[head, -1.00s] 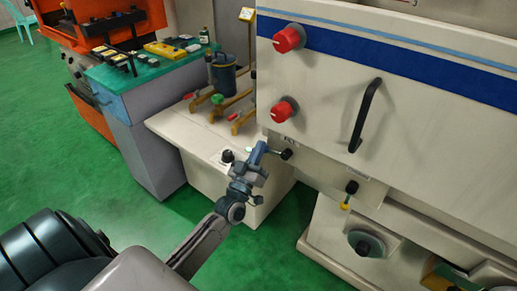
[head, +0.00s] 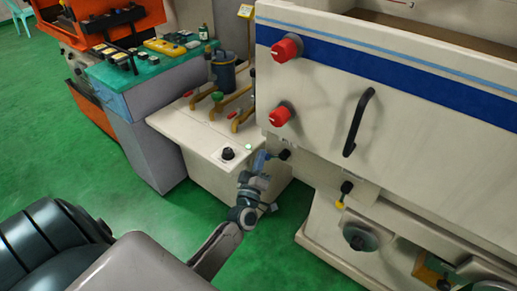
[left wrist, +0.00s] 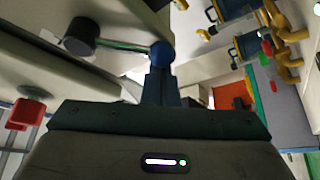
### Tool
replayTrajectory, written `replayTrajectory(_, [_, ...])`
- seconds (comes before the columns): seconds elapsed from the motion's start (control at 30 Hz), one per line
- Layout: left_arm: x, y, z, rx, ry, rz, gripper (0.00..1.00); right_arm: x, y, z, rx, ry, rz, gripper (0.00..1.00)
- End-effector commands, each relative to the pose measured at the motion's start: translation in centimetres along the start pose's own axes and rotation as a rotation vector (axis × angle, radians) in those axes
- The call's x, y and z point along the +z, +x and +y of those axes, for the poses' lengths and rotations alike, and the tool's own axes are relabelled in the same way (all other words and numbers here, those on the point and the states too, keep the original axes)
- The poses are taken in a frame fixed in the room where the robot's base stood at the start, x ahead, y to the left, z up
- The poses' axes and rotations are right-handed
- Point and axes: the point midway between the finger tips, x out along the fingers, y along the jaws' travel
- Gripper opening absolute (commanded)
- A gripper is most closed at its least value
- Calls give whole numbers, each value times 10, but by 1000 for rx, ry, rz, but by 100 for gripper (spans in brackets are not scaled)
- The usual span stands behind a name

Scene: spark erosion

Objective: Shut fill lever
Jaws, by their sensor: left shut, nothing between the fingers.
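The fill lever (head: 284,155) has a black knob and sticks out from the lower left of the pale machine tank, under a small label. In the left wrist view its black knob (left wrist: 84,37) and metal rod show at upper left, the rod running to a blue round part at the fingertips. My left gripper (head: 262,158) is shut and empty, just left of the knob and close to it. Its blue fingers (left wrist: 160,85) also show in the left wrist view, by the blue end of the rod. Whether they touch it I cannot tell. My right gripper is not in view.
A second lever (head: 345,190) with a yellow tip hangs further right. Two red knobs (head: 286,47) and a black handle (head: 358,122) project from the tank front. A low white cabinet (head: 195,135) with valves stands behind my gripper. Green floor is open at left.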

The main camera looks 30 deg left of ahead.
Motion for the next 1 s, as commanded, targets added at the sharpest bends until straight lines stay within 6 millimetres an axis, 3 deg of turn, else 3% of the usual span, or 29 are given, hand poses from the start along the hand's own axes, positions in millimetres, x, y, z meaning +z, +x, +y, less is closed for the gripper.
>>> replayTrajectory(0.03, [1, 0, 3, -25, -42, -1, 0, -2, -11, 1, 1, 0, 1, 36])
replayTrajectory(0.2, [12, -6, 1, -101, -185, -1, 0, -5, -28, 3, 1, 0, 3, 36])
replayTrajectory(0.53, [34, -18, 0, -247, -460, 0, 0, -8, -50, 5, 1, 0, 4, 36])
replayTrajectory(1.0, [56, -30, 7, -242, -452, 0, 0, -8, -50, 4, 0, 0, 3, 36])
